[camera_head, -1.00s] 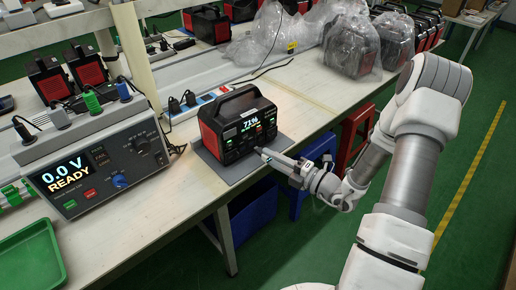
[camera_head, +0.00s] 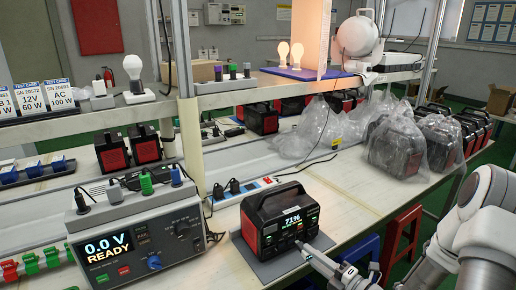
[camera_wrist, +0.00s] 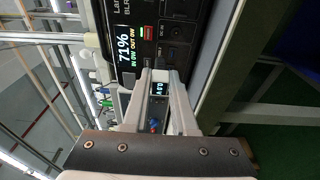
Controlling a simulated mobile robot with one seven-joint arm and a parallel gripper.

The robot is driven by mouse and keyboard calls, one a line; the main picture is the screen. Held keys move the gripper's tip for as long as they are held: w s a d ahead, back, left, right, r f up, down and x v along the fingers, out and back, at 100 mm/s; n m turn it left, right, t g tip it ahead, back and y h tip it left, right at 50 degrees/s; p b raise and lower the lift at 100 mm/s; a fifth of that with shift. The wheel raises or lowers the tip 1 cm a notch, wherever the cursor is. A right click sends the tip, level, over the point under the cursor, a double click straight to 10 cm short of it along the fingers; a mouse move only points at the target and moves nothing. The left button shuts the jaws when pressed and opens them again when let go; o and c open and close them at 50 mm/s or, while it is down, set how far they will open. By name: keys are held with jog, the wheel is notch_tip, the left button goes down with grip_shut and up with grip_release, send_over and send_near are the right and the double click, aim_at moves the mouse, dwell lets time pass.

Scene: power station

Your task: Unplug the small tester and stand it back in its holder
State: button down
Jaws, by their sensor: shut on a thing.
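The power station (camera_head: 280,222), black and red with a lit 71% screen, stands on a grey mat (camera_head: 262,265) at the bench's front. My gripper (camera_head: 308,252) is at its front face from the right. In the wrist view its fingers (camera_wrist: 160,105) are shut on the small tester (camera_wrist: 160,90), whose little lit screen shows between them. The tester's far end is against the station's lower ports; I cannot tell how deep it sits in the port. The fingers hide much of its body. I cannot pick out its holder for certain.
A large bench tester (camera_head: 135,240) reading 0.0 V READY stands left of the station. A white socket strip (camera_head: 240,192) lies behind it. A shelf (camera_head: 250,95) runs above, carrying bulbs and test cards. Bagged stations (camera_head: 395,145) stand at back right. Red and blue stools are below.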

jog(key=r+h, duration=0.1)
jog(key=r, duration=0.1)
jog(key=a+r+m+t+p, duration=0.1)
jog(key=r, duration=0.1)
jog(key=a+r+m+h, duration=0.1)
jog(key=r, duration=0.1)
jog(key=shift+w+r+t+h, duration=0.15)
jog(key=shift+r+t+h, duration=0.05)
jog(key=shift+t+h, duration=0.1)
notch_tip(320, 180, up, 4)
jog(key=p, duration=0.8)
jog(key=shift+w+d+r, duration=0.1)
jog(key=r+p, duration=0.2)
jog(key=p, duration=0.2)
jog(key=shift+p, duration=0.4)
jog(key=s+d+f+m+t+h, duration=0.2)
jog(key=s+d+f+m+h, duration=0.1)
jog(key=d+h, duration=0.4)
jog(key=s+m+h, duration=0.1)
jog(key=m, duration=0.1)
jog(key=shift+f+m, duration=0.25)
jog(key=shift+m, duration=0.05)
